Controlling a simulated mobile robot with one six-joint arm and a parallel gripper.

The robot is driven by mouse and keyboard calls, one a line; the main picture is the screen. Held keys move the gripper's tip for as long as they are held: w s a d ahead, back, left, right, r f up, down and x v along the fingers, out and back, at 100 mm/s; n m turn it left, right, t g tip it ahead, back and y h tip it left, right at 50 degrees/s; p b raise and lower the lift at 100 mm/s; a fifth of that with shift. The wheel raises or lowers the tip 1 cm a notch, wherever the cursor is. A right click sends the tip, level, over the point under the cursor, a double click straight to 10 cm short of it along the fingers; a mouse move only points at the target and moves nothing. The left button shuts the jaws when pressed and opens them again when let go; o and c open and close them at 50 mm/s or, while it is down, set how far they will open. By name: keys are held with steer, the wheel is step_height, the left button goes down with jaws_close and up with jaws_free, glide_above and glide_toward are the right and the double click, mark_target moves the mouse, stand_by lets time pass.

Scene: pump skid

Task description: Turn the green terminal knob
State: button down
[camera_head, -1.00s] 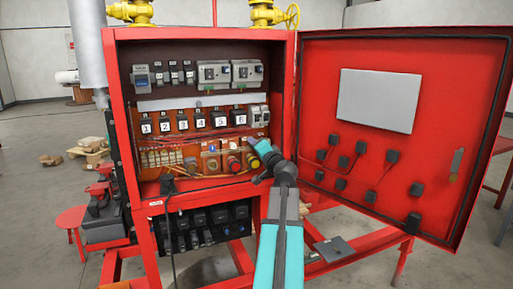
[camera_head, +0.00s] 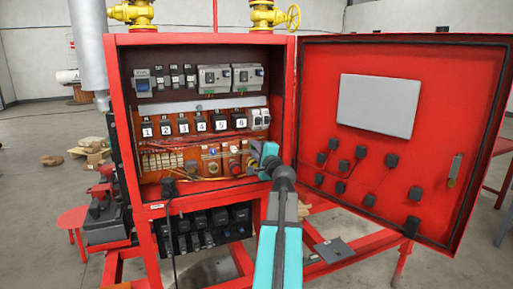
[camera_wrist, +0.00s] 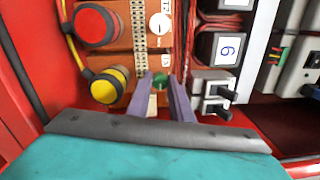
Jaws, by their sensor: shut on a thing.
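The green terminal knob (camera_wrist: 160,82) is small and sits on the orange panel in the wrist view. My gripper (camera_wrist: 160,90) has one finger on each side of the knob and is shut on it, with the fingertips at the panel. In the head view my gripper (camera_head: 262,167) reaches into the lower right of the open red cabinet. The knob is hidden there behind my gripper.
A yellow button (camera_wrist: 110,85) and a red button (camera_wrist: 95,26) sit close to the left of my fingers. Black switches (camera_wrist: 218,99) stand close on the right. The red cabinet door (camera_head: 400,120) hangs open at right. A loose yellow-black cable runs along the left.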

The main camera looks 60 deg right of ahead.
steer(key=shift+s+f, duration=0.1)
steer(key=shift+f, duration=0.1)
steer(key=c, duration=1.6)
jaws_free()
steer(key=shift+r, duration=0.15)
steer(key=shift+s+a, duration=0.1)
steer(key=b+v, duration=0.9)
steer(key=v, duration=0.4)
steer(key=shift+s+a, duration=0.1)
steer(key=shift+s+b, duration=0.1)
steer(key=shift+b, duration=0.3)
steer(key=shift+s, duration=0.1)
